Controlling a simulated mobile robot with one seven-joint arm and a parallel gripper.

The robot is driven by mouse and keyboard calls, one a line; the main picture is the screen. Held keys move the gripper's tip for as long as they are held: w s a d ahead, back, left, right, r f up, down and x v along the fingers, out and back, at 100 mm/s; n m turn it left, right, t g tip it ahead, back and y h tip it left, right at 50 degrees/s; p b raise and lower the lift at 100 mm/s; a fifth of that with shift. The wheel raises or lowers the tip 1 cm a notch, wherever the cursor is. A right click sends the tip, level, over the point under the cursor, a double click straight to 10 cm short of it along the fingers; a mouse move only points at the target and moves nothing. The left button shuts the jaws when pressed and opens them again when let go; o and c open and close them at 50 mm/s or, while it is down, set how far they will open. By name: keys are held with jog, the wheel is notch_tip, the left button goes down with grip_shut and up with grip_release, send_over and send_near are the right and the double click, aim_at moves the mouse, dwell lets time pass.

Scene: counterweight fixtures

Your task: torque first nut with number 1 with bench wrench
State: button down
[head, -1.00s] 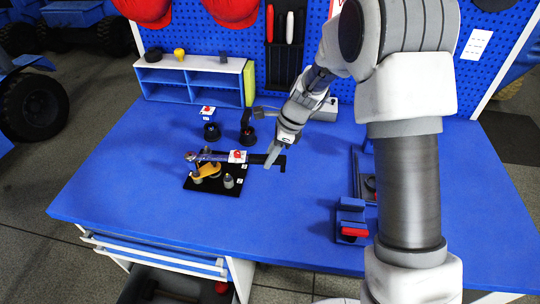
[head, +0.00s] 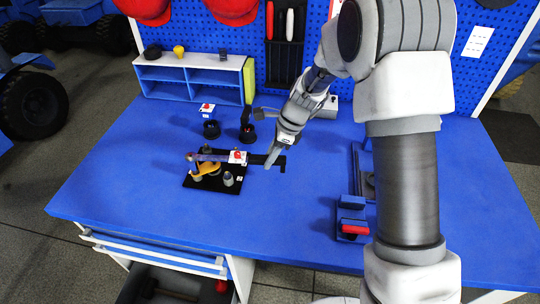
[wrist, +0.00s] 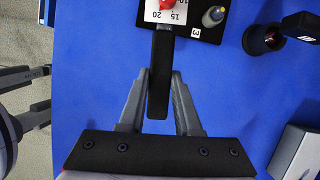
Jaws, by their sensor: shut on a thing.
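The bench wrench (head: 215,157) lies level across the black fixture plate (head: 226,187), its head over the plate's left side. Its white dial with a red pointer (head: 238,157) faces up, and the dial's lower edge also shows in the wrist view (wrist: 166,14). My gripper (head: 272,163) is shut on the black handle (wrist: 158,100) at its right end. A yellow piece (head: 207,170) sits under the wrench. A grey stud or nut (head: 228,179) stands in front of it, clear of the wrench. The label 3 shows beside a stud in the wrist view. Number 1 and its nut cannot be made out.
Black sockets (head: 211,130) stand behind the plate, with a taller black part (head: 247,132) beside them. A blue shelf (head: 190,78) is at the back. A blue holder with a red part (head: 352,220) lies right. The front table is clear.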

jog(key=shift+f+b, duration=0.45)
jog(key=shift+f, duration=0.45)
dwell(0.5)
dwell(0.4)
jog(key=s+a+m+t, duration=0.1)
jog(key=s+a+m, duration=0.1)
jog(key=s, duration=0.4)
jog(key=s+a+m+t, duration=0.1)
jog(key=s+m, duration=0.3)
jog(key=s, duration=0.2)
jog(key=shift+s+a+m+h, duration=0.3)
jog(key=shift+a+m, duration=0.05)
jog(key=shift+m, duration=0.05)
jog(key=shift+s, duration=0.1)
dwell(0.5)
jog(key=shift+s+a+m+t+p, duration=0.45)
jog(key=shift+s+a+m, duration=0.5)
jog(key=shift+s, duration=0.35)
